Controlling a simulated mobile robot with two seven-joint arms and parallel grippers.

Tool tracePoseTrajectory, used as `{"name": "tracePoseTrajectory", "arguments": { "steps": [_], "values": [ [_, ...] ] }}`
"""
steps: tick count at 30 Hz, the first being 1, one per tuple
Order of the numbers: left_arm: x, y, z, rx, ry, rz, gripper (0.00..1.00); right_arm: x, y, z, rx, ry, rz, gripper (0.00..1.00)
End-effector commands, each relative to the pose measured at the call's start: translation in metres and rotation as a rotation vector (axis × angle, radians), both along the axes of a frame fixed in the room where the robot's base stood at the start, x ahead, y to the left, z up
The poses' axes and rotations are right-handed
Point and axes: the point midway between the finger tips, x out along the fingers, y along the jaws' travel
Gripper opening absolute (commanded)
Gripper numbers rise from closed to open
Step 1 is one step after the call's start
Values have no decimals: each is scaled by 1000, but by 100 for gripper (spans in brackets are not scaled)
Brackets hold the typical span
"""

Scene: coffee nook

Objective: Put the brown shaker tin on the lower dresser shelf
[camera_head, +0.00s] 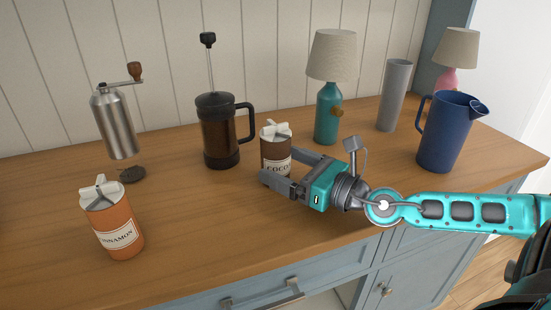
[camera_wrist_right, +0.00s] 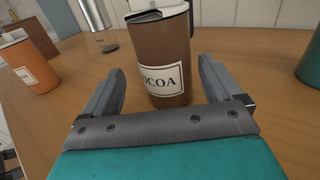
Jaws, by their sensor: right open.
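The brown shaker tin (camera_head: 275,143), with a white top and a label reading COCOA, stands upright on the wooden counter. It also stands between and just beyond the fingers in the right wrist view (camera_wrist_right: 163,60). My right gripper (camera_head: 282,168) is open, low over the counter, its fingers pointing at the tin; in the right wrist view the fingers (camera_wrist_right: 160,92) lie to either side of the tin's lower part. A finger hides the tin's base in the head view. My left gripper is not in view. The dresser's open lower part shows only slightly below the counter edge.
An orange cinnamon tin (camera_head: 114,222) stands at the front left. A coffee grinder (camera_head: 116,122), a French press (camera_head: 219,140), a teal lamp (camera_head: 328,108), a grey cylinder (camera_head: 394,95) and a blue pitcher (camera_head: 446,137) stand around. The counter's front middle is clear.

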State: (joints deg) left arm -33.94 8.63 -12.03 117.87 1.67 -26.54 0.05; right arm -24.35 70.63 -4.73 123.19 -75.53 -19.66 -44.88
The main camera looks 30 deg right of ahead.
Motion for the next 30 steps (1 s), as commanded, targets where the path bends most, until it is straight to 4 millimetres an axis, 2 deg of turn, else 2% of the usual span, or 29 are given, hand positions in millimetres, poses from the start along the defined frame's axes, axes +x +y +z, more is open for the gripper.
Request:
{"name": "tracePoseTrajectory", "arguments": {
  "steps": [10, 24, 30],
  "values": [
    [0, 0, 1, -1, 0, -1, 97, 10, 2, 2, 0, -2, 0, 92],
    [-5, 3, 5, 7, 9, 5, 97, 47, 8, 6, 3, -2, -2, 92],
    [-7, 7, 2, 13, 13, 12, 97, 55, 12, 3, 0, 0, 1, 92]
  ]
}}
